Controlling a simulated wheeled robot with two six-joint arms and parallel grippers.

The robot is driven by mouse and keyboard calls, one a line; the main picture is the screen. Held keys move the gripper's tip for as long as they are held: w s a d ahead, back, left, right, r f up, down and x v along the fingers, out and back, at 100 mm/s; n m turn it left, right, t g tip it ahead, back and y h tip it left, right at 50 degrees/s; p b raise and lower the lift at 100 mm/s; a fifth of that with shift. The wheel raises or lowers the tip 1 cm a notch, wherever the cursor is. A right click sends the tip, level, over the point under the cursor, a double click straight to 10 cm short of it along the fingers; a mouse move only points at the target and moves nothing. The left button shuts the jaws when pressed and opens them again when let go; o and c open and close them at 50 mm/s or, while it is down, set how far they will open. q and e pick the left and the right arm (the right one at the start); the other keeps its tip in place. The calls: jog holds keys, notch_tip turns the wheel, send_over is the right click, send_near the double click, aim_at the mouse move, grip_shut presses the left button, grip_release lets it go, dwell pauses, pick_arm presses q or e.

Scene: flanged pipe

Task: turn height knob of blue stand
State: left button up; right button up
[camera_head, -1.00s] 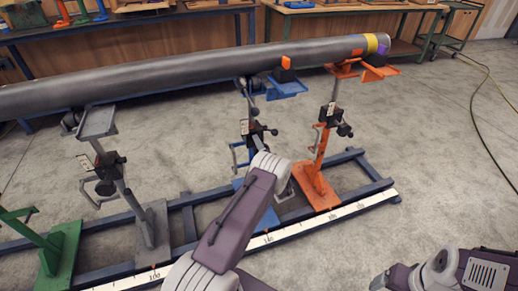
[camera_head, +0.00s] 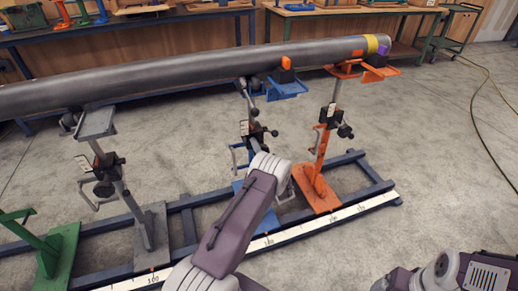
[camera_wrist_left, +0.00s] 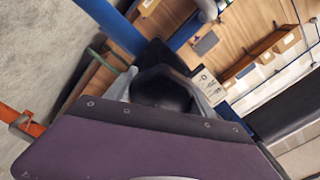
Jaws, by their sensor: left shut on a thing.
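The blue stand (camera_head: 289,87) has a cradle under the grey pipe (camera_head: 180,75), a black clamp at mid-height, and a base partly hidden behind my left forearm. My left gripper is hidden behind its own wrist in the head view. In the left wrist view, my left gripper (camera_wrist_left: 163,88) has its grey fingers on both sides of a black knob (camera_wrist_left: 163,95) and is shut on it. The knob's lower part is hidden by my gripper body. Part of my right arm shows at the head view's bottom right; its gripper is not in view.
An orange stand (camera_head: 323,160) stands close to the right of the blue one. A grey stand (camera_head: 150,225) and a green stand (camera_head: 60,250) are to the left. All stand on a blue rail frame (camera_head: 375,180) with a white scale. The floor to the right is mostly clear.

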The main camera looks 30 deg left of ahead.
pick_arm(q)
jog(key=o, duration=1.4)
jog(key=shift+c, duration=0.2)
jog(key=shift+d, duration=0.1)
jog(key=p+v, duration=0.2)
jog(key=v, duration=0.7)
jog(key=shift+p, duration=0.35)
